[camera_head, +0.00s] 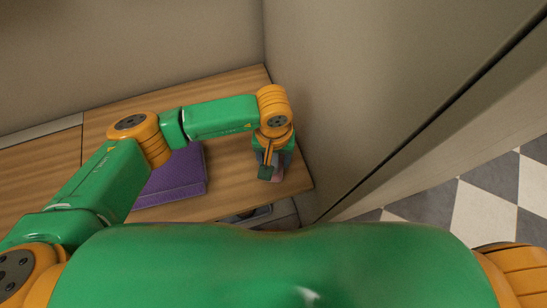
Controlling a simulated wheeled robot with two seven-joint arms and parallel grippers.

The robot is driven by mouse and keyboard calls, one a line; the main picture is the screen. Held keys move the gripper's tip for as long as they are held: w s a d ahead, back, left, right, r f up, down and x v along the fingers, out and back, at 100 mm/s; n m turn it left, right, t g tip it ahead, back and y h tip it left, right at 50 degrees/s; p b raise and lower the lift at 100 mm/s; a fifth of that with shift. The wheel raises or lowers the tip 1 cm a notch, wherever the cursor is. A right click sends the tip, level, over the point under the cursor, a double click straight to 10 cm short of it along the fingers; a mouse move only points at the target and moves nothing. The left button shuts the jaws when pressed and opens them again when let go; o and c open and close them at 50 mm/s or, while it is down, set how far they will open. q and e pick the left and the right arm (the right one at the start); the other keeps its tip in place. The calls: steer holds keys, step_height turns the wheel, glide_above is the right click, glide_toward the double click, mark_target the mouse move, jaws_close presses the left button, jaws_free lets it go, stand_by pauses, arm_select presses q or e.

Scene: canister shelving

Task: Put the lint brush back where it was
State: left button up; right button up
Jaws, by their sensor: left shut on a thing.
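My left gripper (269,169) points down over the right end of the wooden counter, close to the wall corner. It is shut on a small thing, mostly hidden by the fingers. A pinkish bit (278,175) shows beside the fingertips and is likely part of the lint brush; its shape cannot be made out. I cannot tell whether it touches the counter. My right gripper is out of view.
The wooden counter (226,181) has a purple flat box-like thing (175,181) on it, partly under my left arm. Walls rise behind and to the right of the counter. A dark handle-like part (246,214) shows below the front edge. Checkered floor (484,208) lies right.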

arm_select(q)
steer(key=shift+f, duration=0.15)
steer(key=o, duration=1.2)
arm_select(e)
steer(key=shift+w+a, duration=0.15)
arm_select(q)
steer(key=shift+r+p, duration=0.3)
steer(key=shift+r, duration=0.2)
step_height(320, 180, up, 11)
steer(key=shift+r+p, duration=0.2)
steer(key=shift+p, duration=0.6)
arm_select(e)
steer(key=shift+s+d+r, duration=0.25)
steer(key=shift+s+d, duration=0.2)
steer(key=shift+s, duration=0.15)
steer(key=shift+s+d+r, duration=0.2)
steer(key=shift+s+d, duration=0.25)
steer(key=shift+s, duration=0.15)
